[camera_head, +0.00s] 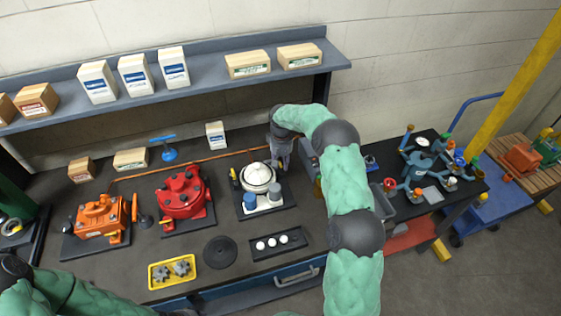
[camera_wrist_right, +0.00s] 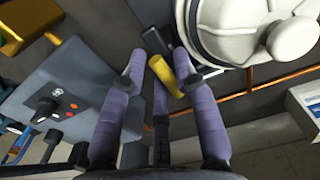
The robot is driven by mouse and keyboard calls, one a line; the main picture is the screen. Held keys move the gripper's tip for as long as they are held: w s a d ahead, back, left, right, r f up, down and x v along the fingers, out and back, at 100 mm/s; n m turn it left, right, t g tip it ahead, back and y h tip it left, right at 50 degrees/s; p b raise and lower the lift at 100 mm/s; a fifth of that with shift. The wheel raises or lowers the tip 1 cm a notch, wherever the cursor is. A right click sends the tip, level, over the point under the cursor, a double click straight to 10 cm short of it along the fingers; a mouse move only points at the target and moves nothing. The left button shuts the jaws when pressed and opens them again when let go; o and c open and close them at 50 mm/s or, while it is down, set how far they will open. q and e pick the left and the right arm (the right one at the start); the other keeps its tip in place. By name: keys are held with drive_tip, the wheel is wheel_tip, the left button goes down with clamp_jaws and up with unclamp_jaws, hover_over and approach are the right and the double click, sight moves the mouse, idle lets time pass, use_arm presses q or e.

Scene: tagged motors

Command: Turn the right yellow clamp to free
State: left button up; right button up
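The white motor (camera_head: 258,175) stands on a dark base plate right of the middle of the bench; its round white body also fills the upper right of the right wrist view (camera_wrist_right: 228,25). The right yellow clamp (camera_wrist_right: 186,73) sticks out beside this motor, next to a dark block. My right gripper (camera_head: 281,155) points down at the motor's right side. In the wrist view its purple fingers (camera_wrist_right: 165,78) are apart, with the yellow clamp between their tips; I cannot see firm contact. In the head view the gripper hides this clamp. My left arm shows at the lower left, its gripper out of view.
A grey box (camera_wrist_right: 60,95) with a black knob stands close beside my right gripper. A red motor (camera_head: 182,195) and an orange motor (camera_head: 100,218) stand to the left. A black tray (camera_head: 262,251) with white round pieces and a yellow tray (camera_head: 152,283) lie in front.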

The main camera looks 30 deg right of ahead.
drive_tip(key=shift+o, duration=1.1)
drive_tip(key=shift+d, duration=0.15)
drive_tip(key=shift+w+r, duration=0.15)
drive_tip(key=shift+r, duration=0.4)
wheel_tip(320, 180, up, 11)
